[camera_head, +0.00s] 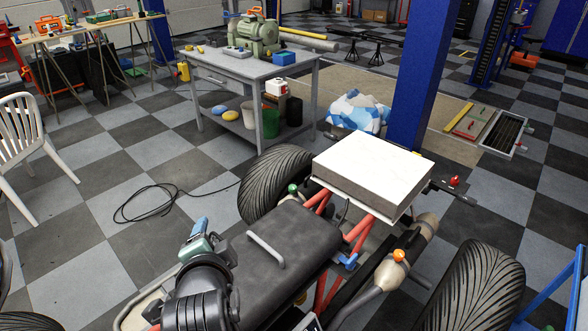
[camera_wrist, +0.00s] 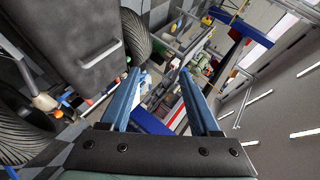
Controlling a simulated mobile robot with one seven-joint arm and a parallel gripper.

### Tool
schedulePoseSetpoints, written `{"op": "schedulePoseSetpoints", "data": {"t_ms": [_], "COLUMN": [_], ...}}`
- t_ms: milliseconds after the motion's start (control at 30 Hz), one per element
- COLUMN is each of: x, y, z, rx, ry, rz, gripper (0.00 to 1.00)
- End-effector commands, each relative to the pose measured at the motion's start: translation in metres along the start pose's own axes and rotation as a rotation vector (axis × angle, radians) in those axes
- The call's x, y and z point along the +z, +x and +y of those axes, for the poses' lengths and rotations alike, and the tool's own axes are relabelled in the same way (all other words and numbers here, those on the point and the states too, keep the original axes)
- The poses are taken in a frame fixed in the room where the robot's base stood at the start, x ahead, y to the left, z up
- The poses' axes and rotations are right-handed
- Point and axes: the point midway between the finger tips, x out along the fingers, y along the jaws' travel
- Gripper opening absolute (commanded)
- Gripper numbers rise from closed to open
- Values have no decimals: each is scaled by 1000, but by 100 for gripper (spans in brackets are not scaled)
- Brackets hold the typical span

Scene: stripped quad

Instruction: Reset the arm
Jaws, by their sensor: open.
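My gripper (camera_head: 201,226) is at the lower left of the head view, at the end of my dark arm. Its blue fingers point away from the camera, beside the left edge of the quad's black seat (camera_head: 285,249) in the picture. In the wrist view my gripper (camera_wrist: 158,72) has its two blue fingers wide apart, with nothing held between them. The seat with its grab handle (camera_wrist: 102,56) shows at the left of that view, apart from the fingers. The gap between gripper and seat is hard to judge.
The stripped quad has large tyres (camera_head: 274,187), a red frame and a white-topped box (camera_head: 370,167). A grey workbench (camera_head: 239,75) stands behind, near a blue pillar (camera_head: 415,80). A white chair (camera_head: 27,143) is at left. A black cable (camera_head: 150,200) lies on otherwise open checkered floor.

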Motion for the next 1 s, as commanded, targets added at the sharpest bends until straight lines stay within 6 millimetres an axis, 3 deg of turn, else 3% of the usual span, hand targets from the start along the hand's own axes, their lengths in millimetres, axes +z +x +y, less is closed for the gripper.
{"op": "schedulePoseSetpoints", "data": {"t_ms": [33, 200, 367, 500, 600, 733, 833, 1000], "x": [-26, -101, -162, -201, -218, -227, -229, -230], "y": [-14, -74, -156, -242, -297, -348, -367, -373], "z": [-32, -120, -189, -233, -252, -264, -266, -267], "rx": [-82, -310, -462, -532, -543, -532, -519, -514], "ry": [-69, -337, -592, -798, -913, -1010, -1046, -1060], "rz": [55, 285, 572, 864, 1058, 1239, 1311, 1335], "gripper": [63, 63, 63, 63, 63, 63, 63, 63]}}
